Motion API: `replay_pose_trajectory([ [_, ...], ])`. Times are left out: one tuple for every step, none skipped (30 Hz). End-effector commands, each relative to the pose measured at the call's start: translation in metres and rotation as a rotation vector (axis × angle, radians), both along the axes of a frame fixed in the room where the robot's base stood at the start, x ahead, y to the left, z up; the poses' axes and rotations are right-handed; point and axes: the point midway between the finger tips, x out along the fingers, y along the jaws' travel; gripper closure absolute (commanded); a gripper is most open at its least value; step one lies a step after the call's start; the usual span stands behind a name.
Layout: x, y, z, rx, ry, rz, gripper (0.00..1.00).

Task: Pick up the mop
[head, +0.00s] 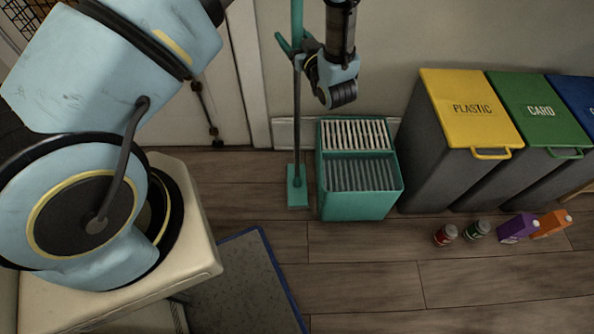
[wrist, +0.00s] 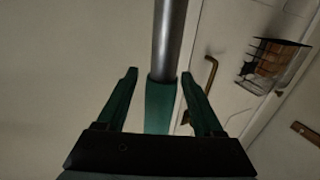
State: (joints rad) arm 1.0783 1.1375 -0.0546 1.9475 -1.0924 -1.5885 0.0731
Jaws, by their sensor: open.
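The mop (head: 297,120) stands upright on the floor in the head view. It has a thin pole, teal in its upper part and dark lower down, and a flat teal foot. My gripper (head: 287,44) is at the upper part of the pole, with its green fingers open. In the wrist view, the mop's grey pole and teal sleeve (wrist: 160,105) run between the two open fingers of my gripper (wrist: 158,76). I cannot tell whether either finger touches it. The top of the mop is out of frame.
A teal slatted bucket (head: 361,205) stands right of the mop foot. Yellow (head: 470,120) and green-lidded (head: 535,95) bins are further right, with small jars (head: 446,235) and cartons (head: 517,228) in front. The wall is close behind. A grey mat (head: 240,285) lies front left.

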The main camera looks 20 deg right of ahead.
Motion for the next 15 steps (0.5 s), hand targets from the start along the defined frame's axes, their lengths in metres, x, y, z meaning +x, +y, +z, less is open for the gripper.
replay_pose_trajectory([
  [0.0033, -0.0001, 0.0006, 0.000, 0.000, -0.001, 0.31],
  [0.0046, -0.0002, 0.0004, 0.000, 0.000, -0.001, 0.31],
  [0.0055, -0.0002, 0.0002, 0.000, 0.000, -0.001, 0.31],
  [0.0059, -0.0002, 0.0001, 0.000, 0.000, -0.002, 0.31],
  [0.0059, -0.0003, -0.0001, 0.000, 0.000, -0.002, 0.31],
  [0.0058, -0.0003, -0.0002, 0.000, 0.000, -0.002, 0.31],
  [0.0058, -0.0002, -0.0002, 0.000, 0.000, -0.002, 0.31],
  [0.0057, -0.0002, -0.0002, 0.000, 0.000, -0.002, 0.31],
  [0.0057, -0.0002, -0.0002, 0.000, 0.000, -0.002, 0.33],
  [0.0057, -0.0002, -0.0002, 0.000, 0.000, -0.001, 0.36],
  [0.0056, -0.0002, -0.0002, 0.000, 0.000, -0.001, 0.39],
  [0.0056, -0.0002, -0.0002, 0.000, 0.000, -0.001, 0.44],
  [0.0056, -0.0001, -0.0002, 0.000, 0.000, -0.001, 0.47],
  [0.0056, -0.0002, -0.0001, 0.000, 0.000, -0.001, 0.51],
  [0.0056, -0.0002, -0.0002, 0.000, 0.000, -0.001, 0.55],
])
